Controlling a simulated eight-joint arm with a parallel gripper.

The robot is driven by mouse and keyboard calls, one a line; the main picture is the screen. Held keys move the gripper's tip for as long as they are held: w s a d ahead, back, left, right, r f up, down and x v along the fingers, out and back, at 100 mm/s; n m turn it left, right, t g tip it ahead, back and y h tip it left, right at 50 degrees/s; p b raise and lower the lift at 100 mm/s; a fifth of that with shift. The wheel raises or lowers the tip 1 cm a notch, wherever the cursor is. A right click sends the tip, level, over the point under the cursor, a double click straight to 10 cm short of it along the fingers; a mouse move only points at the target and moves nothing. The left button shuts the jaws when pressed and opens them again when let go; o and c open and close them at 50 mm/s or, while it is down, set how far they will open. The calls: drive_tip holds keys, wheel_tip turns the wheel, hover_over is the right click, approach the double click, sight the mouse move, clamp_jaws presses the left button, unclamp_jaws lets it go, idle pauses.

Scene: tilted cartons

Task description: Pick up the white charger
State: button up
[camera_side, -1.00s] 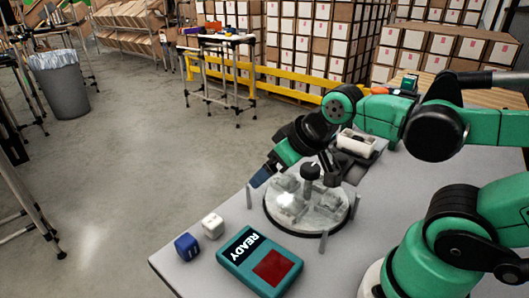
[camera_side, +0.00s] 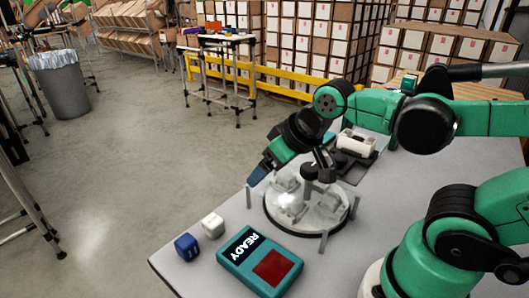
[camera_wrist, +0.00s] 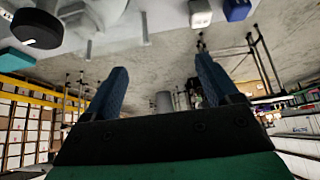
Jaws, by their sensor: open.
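The white charger appears to be the small white cube (camera_side: 213,225) near the table's left edge in the side view. It also shows at the top of the wrist view (camera_wrist: 200,14). A blue cube (camera_side: 187,247) sits beside it, also visible in the wrist view (camera_wrist: 236,9). My gripper (camera_side: 257,176) has blue fingers and is above the table's far left side, behind the white cube in the side view and apart from it. In the wrist view the two fingers of my gripper (camera_wrist: 160,75) are spread, with nothing between them.
A teal box marked READY (camera_side: 260,262) lies at the table's front. A round clear-topped fixture (camera_side: 307,212) with thin posts stands to the right of the white cube. A white part on a dark holder (camera_side: 356,143) is farther back. The table edge is close to the cubes.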

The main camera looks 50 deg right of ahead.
drive_tip(key=w+a+f+g, duration=0.2)
drive_tip(key=w+a+g, duration=0.1)
drive_tip(key=w+a, duration=0.15)
drive_tip(key=g, duration=0.3)
hover_over(212, 219)
wheel_tip(212, 219, down, 5)
drive_tip(key=shift+s+f, duration=0.1)
drive_tip(key=shift+f, duration=0.1)
drive_tip(key=shift+g, duration=0.3)
drive_tip(key=shift+f, duration=2.95)
clamp_jaws()
drive_tip(key=shift+r, duration=0.1)
